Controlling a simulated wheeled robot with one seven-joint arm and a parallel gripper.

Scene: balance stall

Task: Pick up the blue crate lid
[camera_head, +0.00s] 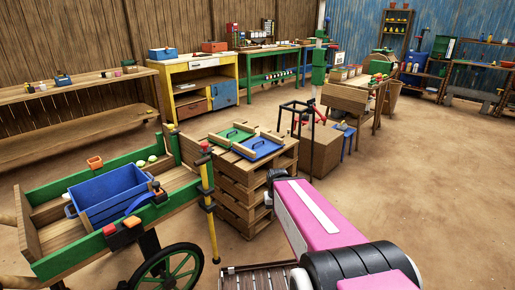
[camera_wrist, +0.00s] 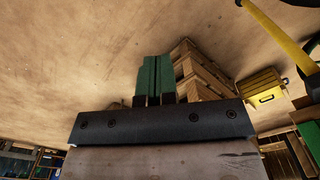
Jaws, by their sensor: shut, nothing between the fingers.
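The blue crate lid (camera_head: 262,151) lies flat on top of the wooden pallet stack (camera_head: 240,190), with a dark handle on its upper face. A green lid (camera_head: 232,135) lies beside it, to the left, and light wooden strips border the lids. In the wrist view my gripper (camera_wrist: 155,70) has its two green fingers together, with nothing between them. The pallet stack (camera_wrist: 205,72) shows beyond the fingers to the right; I cannot make out the blue lid there. In the head view my pink arm reaches toward the stack's right side, and the fingers are not clearly visible.
A brown box (camera_head: 318,150) and black frame stand close behind right. A yellow workbench (camera_head: 207,72) is further back. Floor at right is clear.

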